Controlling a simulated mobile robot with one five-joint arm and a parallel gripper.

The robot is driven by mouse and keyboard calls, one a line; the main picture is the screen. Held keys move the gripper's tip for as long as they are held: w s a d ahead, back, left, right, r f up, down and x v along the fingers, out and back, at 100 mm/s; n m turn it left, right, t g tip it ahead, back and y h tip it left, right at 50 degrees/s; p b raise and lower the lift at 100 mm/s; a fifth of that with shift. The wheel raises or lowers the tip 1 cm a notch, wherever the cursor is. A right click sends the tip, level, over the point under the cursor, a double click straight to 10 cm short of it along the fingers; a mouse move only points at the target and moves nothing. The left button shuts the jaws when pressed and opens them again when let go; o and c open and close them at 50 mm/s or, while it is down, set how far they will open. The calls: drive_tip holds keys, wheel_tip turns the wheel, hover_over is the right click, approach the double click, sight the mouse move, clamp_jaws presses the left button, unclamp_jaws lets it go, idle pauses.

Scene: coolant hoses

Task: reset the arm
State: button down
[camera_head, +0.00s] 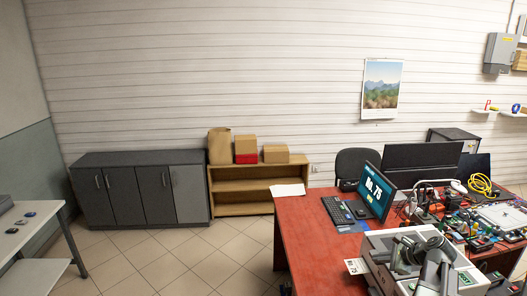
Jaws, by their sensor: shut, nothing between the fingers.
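A grey jointed arm, which looks like mine, rises from the bottom edge at the lower right of the head view. Its end, my gripper (403,262), appears folded low in front of a pale box-shaped unit (380,246) at the red desk. The gripper is shut and empty. Its fingertips are small and hard to make out against the grey parts around them.
The red desk (306,225) holds a keyboard (340,210), a lit monitor (375,192), a yellow coiled hose or cable (482,185) and dense clutter. Grey cabinets (140,190) and a wooden shelf (240,207) line the wall. Tiled floor (190,262) is clear at centre left.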

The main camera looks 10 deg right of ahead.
drive_tip(key=w+a+f+n+g+b, duration=0.1)
drive_tip(key=a+f+n+g, duration=0.15)
drive_tip(key=a, duration=0.85)
drive_tip(key=w+a+f+n+g+y, duration=0.15)
drive_tip(key=a+n, duration=0.25)
drive_tip(key=a, duration=0.7)
drive_tip(key=w+a+f+n+g+b, duration=0.15)
drive_tip(key=a+n, duration=0.25)
drive_tip(key=a, duration=0.8)
drive_tip(key=s+a+f+n+g+h, duration=0.1)
drive_tip(key=s+a+f+n+h, duration=0.1)
drive_tip(key=s+a+f+n, duration=0.25)
drive_tip(key=s+d+n+h, duration=0.1)
drive_tip(key=n, duration=0.1)
drive_tip(key=s+n+g, duration=0.1)
drive_tip(key=s+n, duration=0.1)
drive_tip(key=n, duration=0.1)
drive_tip(key=s+d+n+g+h, duration=0.1)
drive_tip(key=n, duration=0.2)
drive_tip(key=shift+s+d+r+h+p, duration=0.3)
drive_tip(key=shift+s+d+h, duration=0.05)
drive_tip(key=shift+s, duration=0.05)
